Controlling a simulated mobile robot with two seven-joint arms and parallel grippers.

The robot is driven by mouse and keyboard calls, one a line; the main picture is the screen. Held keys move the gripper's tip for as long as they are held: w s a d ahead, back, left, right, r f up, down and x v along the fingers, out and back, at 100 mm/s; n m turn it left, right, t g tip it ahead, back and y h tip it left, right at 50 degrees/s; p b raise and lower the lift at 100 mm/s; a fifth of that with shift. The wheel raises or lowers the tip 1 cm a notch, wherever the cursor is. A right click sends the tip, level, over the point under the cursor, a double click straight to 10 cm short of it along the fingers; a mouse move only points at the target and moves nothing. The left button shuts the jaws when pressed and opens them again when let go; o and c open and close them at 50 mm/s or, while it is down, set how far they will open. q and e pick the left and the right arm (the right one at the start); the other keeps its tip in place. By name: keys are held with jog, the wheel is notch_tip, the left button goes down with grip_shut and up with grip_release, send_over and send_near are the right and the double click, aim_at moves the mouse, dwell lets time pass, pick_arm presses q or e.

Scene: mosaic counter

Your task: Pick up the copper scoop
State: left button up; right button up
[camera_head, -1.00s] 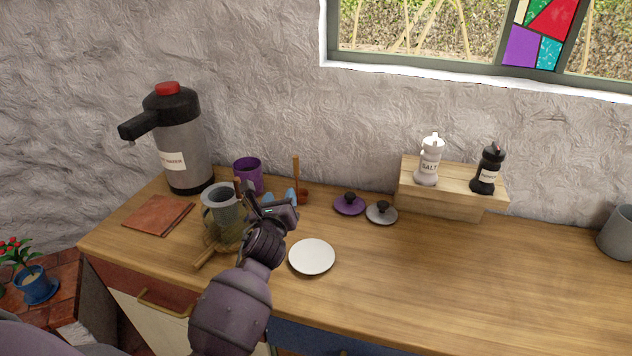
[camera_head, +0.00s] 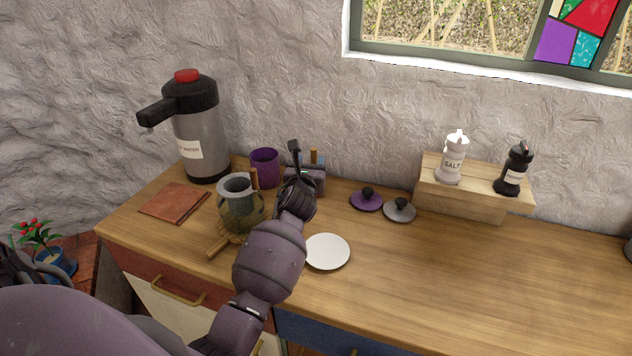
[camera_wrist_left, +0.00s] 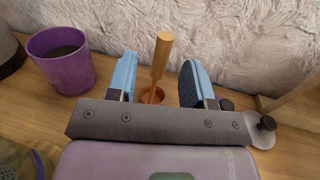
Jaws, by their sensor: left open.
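The copper scoop (camera_head: 314,157) stands upright at the back of the counter, mostly hidden behind my left gripper in the head view. In the left wrist view its wooden handle (camera_wrist_left: 161,56) rises between the fingers, with the copper bowl (camera_wrist_left: 152,96) low behind the gripper body. My left gripper (camera_head: 308,168) is open; its blue-padded fingers (camera_wrist_left: 158,76) stand on either side of the handle, with a gap visible on both sides. My right gripper is not in view.
A purple cup (camera_head: 265,167) and a glazed jug (camera_head: 240,207) stand left of the gripper. A white saucer (camera_head: 327,252) lies in front. Purple (camera_head: 366,200) and grey (camera_head: 399,210) lids lie to the right. The counter's right front is clear.

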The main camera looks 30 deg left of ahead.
aim_at(313, 154)
pick_arm(q)
jog(key=shift+x, duration=2.3)
jog(key=shift+d+r, duration=0.15)
jog(key=shift+r, duration=0.05)
grip_shut()
